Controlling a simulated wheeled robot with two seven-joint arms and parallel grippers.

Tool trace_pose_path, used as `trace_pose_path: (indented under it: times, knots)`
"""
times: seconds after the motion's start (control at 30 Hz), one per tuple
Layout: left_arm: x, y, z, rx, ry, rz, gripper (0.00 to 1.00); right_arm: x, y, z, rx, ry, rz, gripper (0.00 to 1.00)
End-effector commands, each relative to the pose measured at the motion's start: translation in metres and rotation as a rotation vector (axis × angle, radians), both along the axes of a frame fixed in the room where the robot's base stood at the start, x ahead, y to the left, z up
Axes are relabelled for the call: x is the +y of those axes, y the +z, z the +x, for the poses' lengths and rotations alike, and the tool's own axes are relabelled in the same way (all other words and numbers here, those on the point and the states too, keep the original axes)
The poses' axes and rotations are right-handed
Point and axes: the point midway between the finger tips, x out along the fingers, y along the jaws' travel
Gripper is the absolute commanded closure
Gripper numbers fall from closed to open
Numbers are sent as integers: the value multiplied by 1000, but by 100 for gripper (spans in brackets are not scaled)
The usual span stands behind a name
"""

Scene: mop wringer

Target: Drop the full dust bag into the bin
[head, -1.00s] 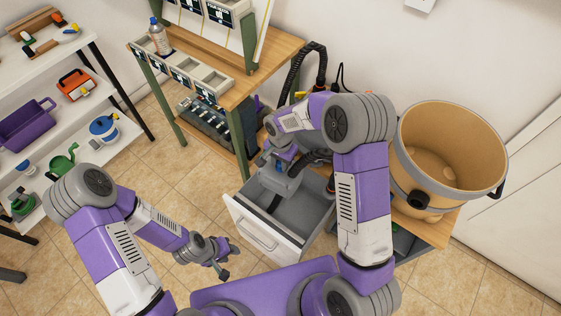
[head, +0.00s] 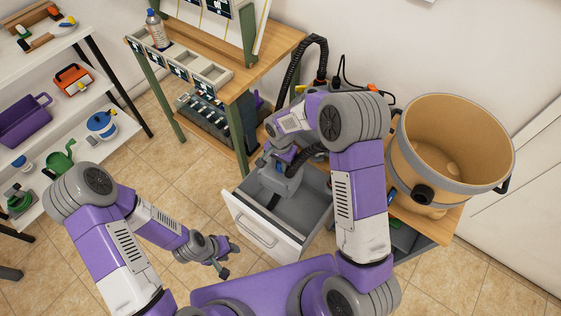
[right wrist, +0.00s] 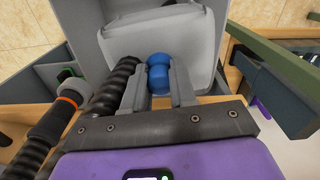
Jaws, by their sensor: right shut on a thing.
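A grey, box-like body with a blue knob, which I take to be the full dust bag (head: 279,184), hangs from my right gripper (head: 281,163). In the right wrist view the two fingers (right wrist: 159,88) are shut on the blue knob (right wrist: 159,72), with the grey body (right wrist: 165,38) beyond them. It is over or partly inside an open pull-out bin (head: 255,229) with a white front and grey inside; I cannot tell whether it touches the bin. My left gripper (head: 222,257) is open and empty, to the left of the bin.
A large tan drum (head: 450,150) with a grey rim stands to the right. A black ribbed hose (head: 303,65) runs close to my right gripper. A wooden bench (head: 235,85) stands behind, and a white shelf (head: 75,105) with tools at left. The tiled floor between is clear.

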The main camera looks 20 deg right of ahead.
Motion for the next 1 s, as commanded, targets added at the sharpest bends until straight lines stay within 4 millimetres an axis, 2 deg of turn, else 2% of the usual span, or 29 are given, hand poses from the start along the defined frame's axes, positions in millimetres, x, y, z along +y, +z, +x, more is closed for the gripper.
trace_pose_path:
  times: [0.43,1.0]
  knots:
    - [0,0,0,0,0,0,60,0,-2,1,-1,1,0,100]
    - [0,0,0,0,0,0,60,0,-35,0,-1,0,-1,100]
